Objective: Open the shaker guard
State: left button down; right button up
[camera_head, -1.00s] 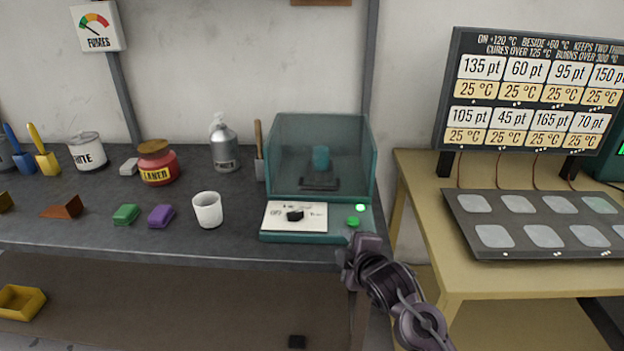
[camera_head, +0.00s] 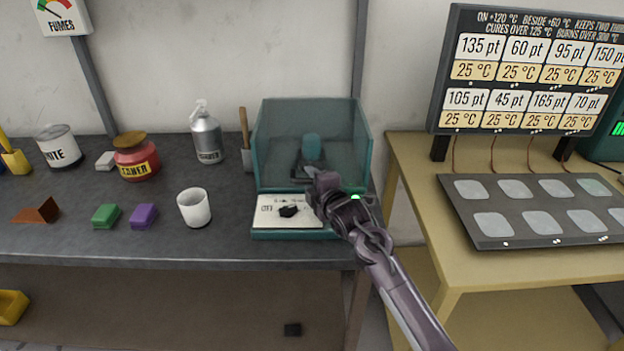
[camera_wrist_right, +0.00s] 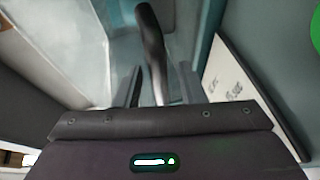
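The teal shaker (camera_head: 262,234) stands at the right end of the dark bench. Its see-through guard (camera_head: 275,130) appears down, and a blue-green cylinder (camera_head: 312,147) shows inside it. My right gripper (camera_head: 314,188) is at the lower front of the guard, above the front panel. In the right wrist view, a dark bar (camera_wrist_right: 150,38), apparently the guard handle, runs between the two fingers (camera_wrist_right: 160,88). The fingers look spread, with gaps beside the bar; contact is not clear. My left gripper is not in view.
A white panel with a black knob (camera_head: 288,211) is on the shaker's front. A white cup (camera_head: 194,208), a purple block (camera_head: 143,216) and a grey bottle (camera_head: 207,137) stand to the left. A yellow table (camera_head: 415,150) with a dark plate (camera_head: 470,225) stands to the right.

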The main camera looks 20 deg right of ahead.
jog(key=shift+w, duration=0.15)
jog(key=shift+c, duration=0.4)
grip_shut()
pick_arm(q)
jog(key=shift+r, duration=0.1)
